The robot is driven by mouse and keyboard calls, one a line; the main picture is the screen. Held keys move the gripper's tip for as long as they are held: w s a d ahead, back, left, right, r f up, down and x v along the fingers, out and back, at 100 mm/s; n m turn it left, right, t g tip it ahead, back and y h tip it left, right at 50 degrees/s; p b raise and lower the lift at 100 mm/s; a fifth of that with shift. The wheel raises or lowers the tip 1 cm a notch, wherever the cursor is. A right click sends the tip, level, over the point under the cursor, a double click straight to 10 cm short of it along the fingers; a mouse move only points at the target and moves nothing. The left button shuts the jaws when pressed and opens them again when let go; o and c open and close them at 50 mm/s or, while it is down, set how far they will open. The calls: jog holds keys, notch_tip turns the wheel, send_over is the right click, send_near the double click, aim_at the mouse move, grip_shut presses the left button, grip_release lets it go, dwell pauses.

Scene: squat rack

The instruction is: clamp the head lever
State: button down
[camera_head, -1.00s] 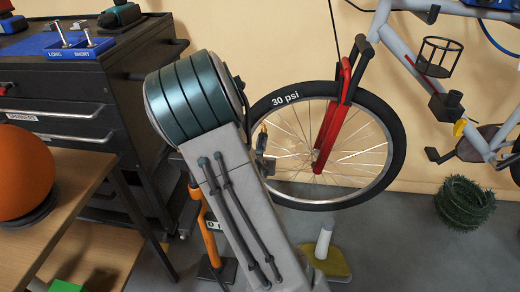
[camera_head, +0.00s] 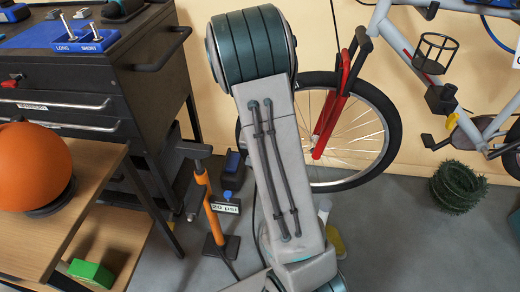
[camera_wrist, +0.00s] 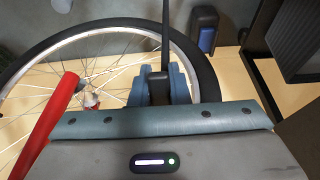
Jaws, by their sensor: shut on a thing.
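In the wrist view, the two blue fingers of my gripper (camera_wrist: 156,80) are closed around a dark piece, seemingly the pump head (camera_wrist: 158,94). A black hose (camera_wrist: 165,35) runs up from it. The lever cannot be told apart from the head here. The held piece is in front of the bicycle wheel (camera_wrist: 82,38), near its rim. Whether it sits on the valve is not clear. In the head view my arm hides the gripper and the head. The orange floor pump (camera_head: 214,221) stands on the floor to the left, by a "20 psi" sign (camera_head: 225,207).
A red fork (camera_head: 331,115) holds the wheel. A black tool cabinet (camera_head: 95,120) and a wooden table (camera_head: 30,235) with an orange ball (camera_head: 35,170) stand left. A green coil (camera_head: 458,187) lies right. Floor between the coil and my arm is mostly clear.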

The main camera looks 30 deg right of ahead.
dwell(0.3)
jog(key=c, duration=1.4)
grip_release()
jog(key=shift+o, duration=0.2)
jog(key=p+v, duration=0.4)
jog(key=v, duration=0.9)
jog(key=shift+r+p, duration=0.3)
jog(key=shift+r, duration=0.1)
jog(key=shift+a, duration=0.1)
jog(key=s+a+r+n+p, duration=0.2)
jog(key=s+r+p, duration=0.3)
jog(key=r, duration=0.4)
jog(key=s+a+r+n+y+p, duration=0.1)
jog(key=s+a+r+n+p, duration=0.1)
jog(key=s+a+r+p, duration=0.3)
jog(key=s+a+r+n+y+p, duration=0.1)
jog(key=s+r+p, duration=0.5)
jog(key=r, duration=0.7)
jog(key=s+a+n, duration=0.1)
jog(key=s+a, duration=0.1)
jog(key=shift+a+r+n+g, duration=0.3)
jog(key=shift+a+r, duration=0.1)
